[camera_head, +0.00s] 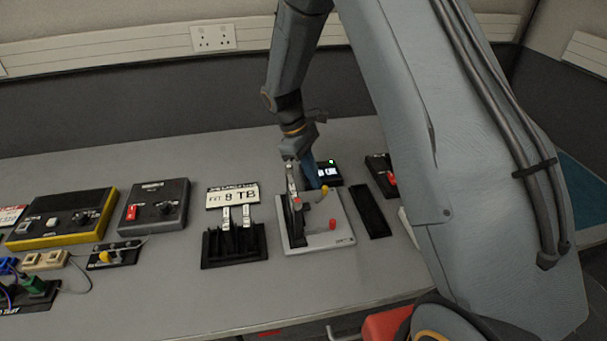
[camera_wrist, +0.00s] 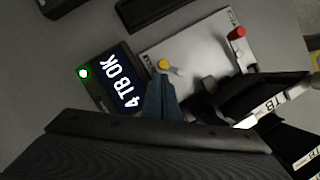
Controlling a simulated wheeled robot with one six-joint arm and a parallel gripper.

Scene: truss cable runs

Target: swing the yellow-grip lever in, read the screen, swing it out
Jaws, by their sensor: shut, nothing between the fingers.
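The yellow-grip lever (camera_head: 324,190) is on the light grey dock plate (camera_head: 325,243), near its far right side. Its yellow end also shows in the wrist view (camera_wrist: 163,66). My gripper (camera_head: 318,185) points down beside the yellow grip, its blue fingers shut and empty; the fingertips (camera_wrist: 161,78) appear very close to the grip, but I cannot tell whether they touch. The screen (camera_wrist: 115,82) behind the plate reads "4 TB OK" beside a lit green lamp (camera_wrist: 83,72). A dark upright unit with a white label (camera_wrist: 268,106) stands in the dock.
A red knob (camera_head: 332,224) sits on the plate's near right. Left of the plate, a black rack (camera_head: 235,250) holds two white-labelled units, behind which a sign (camera_head: 232,196) reads "FIT 8 TB". A black strip (camera_head: 371,213) lies right.

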